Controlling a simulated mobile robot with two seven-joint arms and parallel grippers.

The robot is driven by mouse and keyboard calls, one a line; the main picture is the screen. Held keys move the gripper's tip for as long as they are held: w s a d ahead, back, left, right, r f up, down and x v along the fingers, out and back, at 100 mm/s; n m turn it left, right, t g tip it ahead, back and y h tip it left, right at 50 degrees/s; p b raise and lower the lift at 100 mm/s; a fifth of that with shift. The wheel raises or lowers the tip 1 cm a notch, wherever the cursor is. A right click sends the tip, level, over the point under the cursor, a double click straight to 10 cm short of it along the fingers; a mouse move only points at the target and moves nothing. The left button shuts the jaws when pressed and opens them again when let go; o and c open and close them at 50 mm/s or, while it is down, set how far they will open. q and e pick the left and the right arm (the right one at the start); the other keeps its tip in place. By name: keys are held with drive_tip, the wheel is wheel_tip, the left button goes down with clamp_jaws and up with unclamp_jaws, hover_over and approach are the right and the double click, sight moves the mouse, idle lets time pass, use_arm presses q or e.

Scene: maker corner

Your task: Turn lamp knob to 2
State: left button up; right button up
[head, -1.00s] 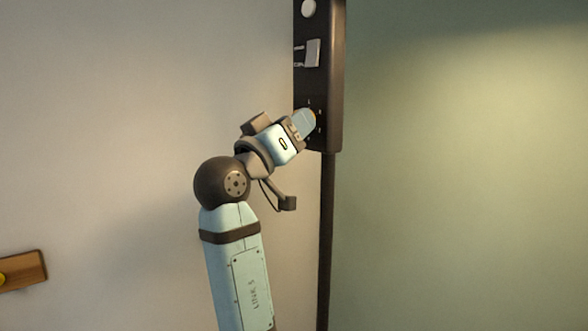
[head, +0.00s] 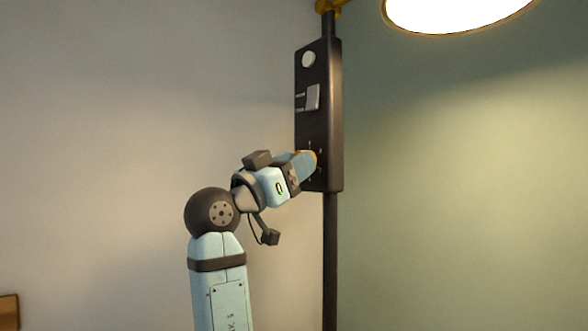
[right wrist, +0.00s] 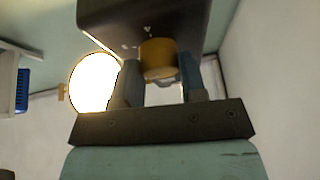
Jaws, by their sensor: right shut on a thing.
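The lamp's dark control panel (head: 319,115) stands upright on a black pole, with a round white button at the top, a pale switch in the middle and a knob at the bottom. The orange-brown knob (right wrist: 158,58) sits between the two fingers of my right gripper (right wrist: 160,80) in the right wrist view. In the head view my right gripper (head: 308,160) is shut on the knob and hides most of it, leaving an orange edge. Small marks ring the knob, but they are too small to read. My left gripper is not in view.
The lamp's lit shade (head: 455,12) hangs at the upper right, above and beside the panel. The black pole (head: 330,260) runs down below the panel. A wooden piece (head: 9,308) shows at the lower left edge. The space right of the pole is clear.

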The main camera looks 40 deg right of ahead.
drive_tip(key=shift+r, duration=0.1)
drive_tip(key=o, duration=0.9)
drive_tip(key=b+v, duration=0.1)
drive_tip(key=v, duration=1.3)
drive_tip(key=shift+d, duration=0.1)
